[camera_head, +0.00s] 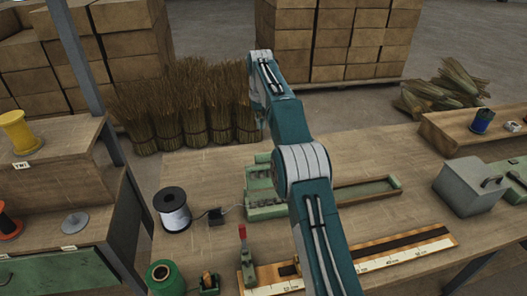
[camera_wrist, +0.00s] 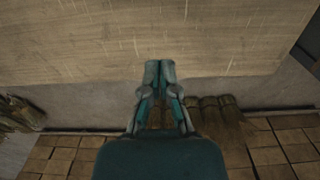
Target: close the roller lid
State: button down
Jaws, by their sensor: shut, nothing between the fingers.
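A green roller unit (camera_head: 258,187) stands on the workbench in the middle of the head view. My arm hides its right side, and I cannot tell clearly which part is the lid or how it is set. A long green tray (camera_head: 368,191) extends to the right behind my arm. My gripper (camera_wrist: 160,66) shows in the wrist view with its two fingers together and nothing between them. It is above the far part of the wooden benchtop (camera_wrist: 150,35), near its edge. The fingers are not clear in the head view, and the roller unit does not show in the wrist view.
A black-and-white spool (camera_head: 173,209) and a green spool (camera_head: 163,278) are at left. A red-handled clamp (camera_head: 246,258) and a ruler board (camera_head: 407,255) lie in front. A grey box (camera_head: 470,186) is at right. Bristle bundles (camera_head: 190,108) stand behind the bench.

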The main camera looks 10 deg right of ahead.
aim_at(266, 172)
jog(key=s+f, duration=0.4)
jog(key=f, duration=0.4)
dwell(0.4)
dwell(0.5)
jog(key=shift+s+t, duration=0.2)
jog(key=shift+t, duration=0.1)
